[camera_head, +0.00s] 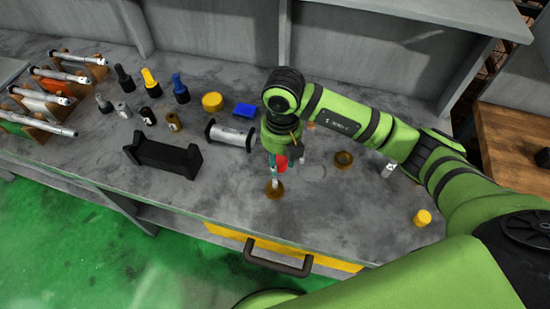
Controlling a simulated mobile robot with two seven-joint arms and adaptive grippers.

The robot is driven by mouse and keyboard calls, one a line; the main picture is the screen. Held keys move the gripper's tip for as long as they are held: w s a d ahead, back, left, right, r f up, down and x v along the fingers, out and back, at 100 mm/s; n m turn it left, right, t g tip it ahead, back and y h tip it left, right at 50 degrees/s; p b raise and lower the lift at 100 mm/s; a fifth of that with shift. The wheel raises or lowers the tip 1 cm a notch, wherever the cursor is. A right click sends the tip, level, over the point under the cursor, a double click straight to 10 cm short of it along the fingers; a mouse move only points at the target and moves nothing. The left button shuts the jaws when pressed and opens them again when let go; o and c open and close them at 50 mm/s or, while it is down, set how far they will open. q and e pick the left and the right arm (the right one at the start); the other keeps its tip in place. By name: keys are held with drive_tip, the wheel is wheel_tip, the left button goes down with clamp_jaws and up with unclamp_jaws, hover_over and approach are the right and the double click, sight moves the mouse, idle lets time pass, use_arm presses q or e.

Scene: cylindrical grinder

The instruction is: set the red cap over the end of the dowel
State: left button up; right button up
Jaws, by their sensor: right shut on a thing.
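My right gripper (277,164) points down over the grey bench and is shut on the red cap (282,163). The cap is partly hidden by the fingers. Just below it, a short pale dowel (275,182) stands upright in a round brown base (275,192) near the bench's front edge. The cap appears above the dowel's top; whether they touch is too small to tell. My left gripper is not in view.
A black cradle (163,156) and a silver roller (230,135) lie to the left. Bottles and a yellow cylinder (212,101) stand behind. A drawer handle (278,259) sticks out in front.

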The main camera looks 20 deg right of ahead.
sight(275, 181)
drive_tip(key=m, duration=0.3)
drive_tip(key=shift+a+f, duration=0.1)
drive_tip(key=shift+a, duration=0.1)
drive_tip(key=m, duration=0.3)
drive_tip(key=m+p, duration=0.1)
drive_tip(key=m, duration=0.1)
drive_tip(key=shift+a+f, duration=0.25)
drive_tip(key=shift+f, duration=0.1)
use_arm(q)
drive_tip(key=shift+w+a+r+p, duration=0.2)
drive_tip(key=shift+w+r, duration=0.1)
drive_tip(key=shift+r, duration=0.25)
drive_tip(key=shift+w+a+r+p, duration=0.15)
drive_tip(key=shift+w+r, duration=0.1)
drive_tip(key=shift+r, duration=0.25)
use_arm(e)
drive_tip(key=m, duration=0.4)
drive_tip(key=shift+a+f+m, duration=0.15)
drive_tip(key=shift+f+m, duration=0.25)
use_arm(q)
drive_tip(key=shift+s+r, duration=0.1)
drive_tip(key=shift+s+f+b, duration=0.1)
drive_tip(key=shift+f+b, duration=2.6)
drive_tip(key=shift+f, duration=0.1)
use_arm(e)
drive_tip(key=shift+w+f, duration=0.1)
drive_tip(key=shift+f, duration=3.6)
drive_tip(key=o, duration=1)
